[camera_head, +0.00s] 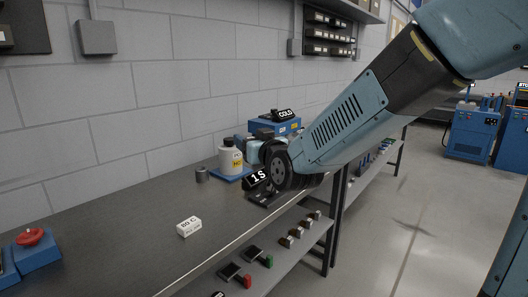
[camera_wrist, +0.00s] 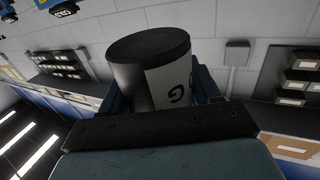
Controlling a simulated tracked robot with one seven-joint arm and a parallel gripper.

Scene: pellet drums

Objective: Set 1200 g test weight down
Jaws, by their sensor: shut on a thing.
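The 1200 g test weight (camera_wrist: 140,80) is a dark cylinder with a pale label; only a "0 G" part of its print shows in the wrist view. My gripper (camera_wrist: 160,92) is shut on it, with a finger at each side and the dark gripper body across the front. In the head view my arm reaches in from the upper right, and its wrist end is over the bench (camera_head: 120,237), near its front edge. The weight cannot be told apart clearly there. Whether it touches any surface cannot be seen.
A white labelled block (camera_head: 189,227) and red button (camera_head: 30,236) are nearer. The bench's left middle is clear.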

